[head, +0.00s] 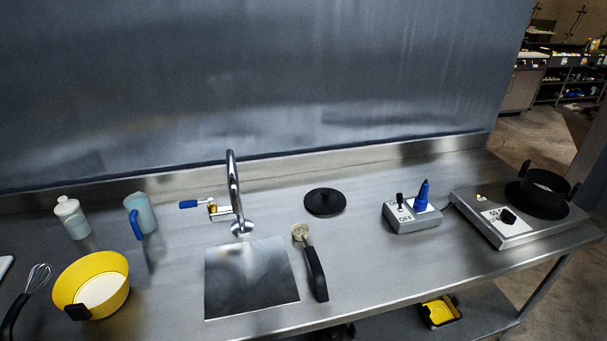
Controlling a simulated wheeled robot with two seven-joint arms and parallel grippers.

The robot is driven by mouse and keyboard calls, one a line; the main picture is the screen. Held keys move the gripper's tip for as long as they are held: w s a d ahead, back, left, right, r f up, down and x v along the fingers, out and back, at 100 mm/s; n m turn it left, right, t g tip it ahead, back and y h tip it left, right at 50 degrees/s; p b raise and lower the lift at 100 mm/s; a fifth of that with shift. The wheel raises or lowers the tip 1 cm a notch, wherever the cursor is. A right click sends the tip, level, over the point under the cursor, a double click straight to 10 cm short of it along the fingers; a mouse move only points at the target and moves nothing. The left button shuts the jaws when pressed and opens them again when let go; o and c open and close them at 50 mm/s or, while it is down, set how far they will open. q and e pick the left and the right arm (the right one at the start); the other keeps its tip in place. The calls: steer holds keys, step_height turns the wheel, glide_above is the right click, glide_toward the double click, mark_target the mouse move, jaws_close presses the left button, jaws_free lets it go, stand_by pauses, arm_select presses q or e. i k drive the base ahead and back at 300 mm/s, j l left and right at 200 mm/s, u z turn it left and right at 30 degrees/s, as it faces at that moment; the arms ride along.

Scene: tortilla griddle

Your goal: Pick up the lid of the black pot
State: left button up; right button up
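The black pot (544,188) stands on a grey hot plate (507,233) at the right end of the counter, with upright black handles. Neither of my grippers shows in the head view.
A switch box (411,217) with a blue item stands right. A yellow bowl (91,284), whisk, mug and bottle stand left.

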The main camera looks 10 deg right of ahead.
mark_target(321, 201)
steer(key=l, duration=0.4)
steer(key=i+l+z, duration=0.15)
steer(key=l, duration=0.65)
steer(key=i+l+z, duration=0.15)
steer(key=l, duration=0.25)
